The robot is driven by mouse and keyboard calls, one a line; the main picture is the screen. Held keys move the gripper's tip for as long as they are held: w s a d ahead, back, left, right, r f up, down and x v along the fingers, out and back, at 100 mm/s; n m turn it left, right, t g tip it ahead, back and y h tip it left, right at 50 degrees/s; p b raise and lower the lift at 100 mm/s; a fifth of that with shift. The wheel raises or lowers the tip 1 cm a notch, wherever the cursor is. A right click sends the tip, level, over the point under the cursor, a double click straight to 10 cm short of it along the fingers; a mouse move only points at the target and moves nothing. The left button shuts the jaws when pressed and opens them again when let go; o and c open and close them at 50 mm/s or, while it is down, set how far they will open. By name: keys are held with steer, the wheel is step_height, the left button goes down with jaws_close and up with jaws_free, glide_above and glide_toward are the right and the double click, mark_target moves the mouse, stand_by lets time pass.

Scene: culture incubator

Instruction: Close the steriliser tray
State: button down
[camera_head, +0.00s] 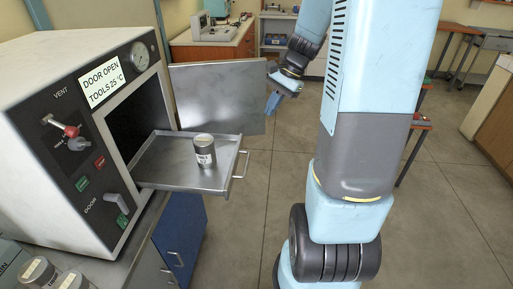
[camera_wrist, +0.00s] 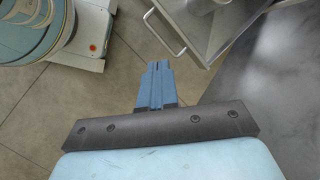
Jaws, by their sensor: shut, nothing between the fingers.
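The steriliser tray (camera_head: 176,174) is a metal tray pulled out through the open front of the white steriliser (camera_head: 60,60). A metal canister (camera_head: 204,150) with a label stands upright on it. A wire handle (camera_head: 241,164) sticks out from the tray's front edge. In the wrist view the handle (camera_wrist: 165,32) and a corner of the tray (camera_wrist: 208,48) show at the top. My gripper (camera_head: 273,104) is beyond the tray, near the open door (camera_head: 220,95), apart from the handle. In the wrist view its blue fingers (camera_wrist: 157,70) are together and empty.
The steriliser door stands open behind the tray. The steriliser's panel has a red-knobbed vent valve (camera_head: 70,130) and a door switch (camera_head: 122,221). More canisters (camera_head: 40,270) stand at the lower left. Open tiled floor (camera_head: 260,220) lies right of the tray.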

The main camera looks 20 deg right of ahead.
steer(key=w+d+f+m+t+y, duration=0.1)
steer(key=w+d+f+m+y, duration=0.15)
steer(key=d+f+m, duration=0.35)
steer(key=w+d+f+m+y, duration=0.1)
steer(key=w+d+f+m, duration=0.2)
steer(key=f, duration=0.6)
steer(key=a+r+x, duration=0.2)
steer(key=x, duration=0.9)
steer(key=shift+a+f+n, duration=0.25)
steer(key=shift+f+n, duration=0.05)
steer(key=shift+n, duration=0.1)
steer(key=shift+w, duration=0.1)
